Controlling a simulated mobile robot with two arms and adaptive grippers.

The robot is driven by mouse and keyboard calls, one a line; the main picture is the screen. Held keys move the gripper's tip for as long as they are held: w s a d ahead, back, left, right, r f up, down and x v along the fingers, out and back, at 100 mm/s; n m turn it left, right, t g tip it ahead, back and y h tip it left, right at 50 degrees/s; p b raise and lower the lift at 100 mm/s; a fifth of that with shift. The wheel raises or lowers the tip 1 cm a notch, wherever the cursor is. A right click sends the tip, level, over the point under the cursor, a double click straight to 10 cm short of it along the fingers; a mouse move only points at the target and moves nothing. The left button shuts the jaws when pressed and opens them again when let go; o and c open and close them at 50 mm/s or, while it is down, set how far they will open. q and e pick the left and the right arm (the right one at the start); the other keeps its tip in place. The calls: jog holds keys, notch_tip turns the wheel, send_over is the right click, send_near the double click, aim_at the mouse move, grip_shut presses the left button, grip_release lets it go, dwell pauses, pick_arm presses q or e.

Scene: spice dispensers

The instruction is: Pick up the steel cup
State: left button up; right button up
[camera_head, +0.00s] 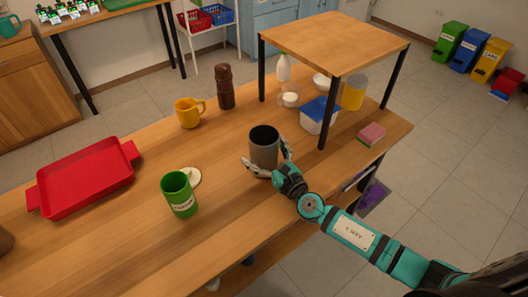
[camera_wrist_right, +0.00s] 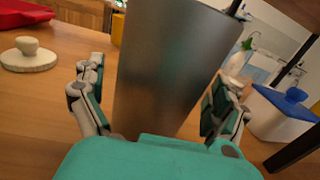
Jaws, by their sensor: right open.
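The steel cup (camera_head: 264,150), a grey metal cylinder with a dark inside, stands upright on the wooden table in the head view. It fills the middle of the right wrist view (camera_wrist_right: 172,70). My right gripper (camera_head: 268,160) is around it, low on its body, with one finger on each side. In the right wrist view the open fingers (camera_wrist_right: 160,105) flank the cup, and gaps show between them and its wall. My left gripper is not in view.
A green cup (camera_head: 179,197) and a pale lid (camera_head: 193,177) stand to the left, with a red tray (camera_head: 85,180) beyond. A yellow mug (camera_head: 188,113) and brown grinder (camera_head: 225,88) are behind. A wooden raised shelf (camera_head: 333,44) stands to the right, over a blue-lidded box (camera_head: 318,113).

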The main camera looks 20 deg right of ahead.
jog(key=shift+w+a, duration=0.1)
jog(key=shift+w, duration=0.3)
jog(key=shift+c, duration=0.3)
jog(key=c, duration=1.2)
jog(key=shift+r, duration=0.1)
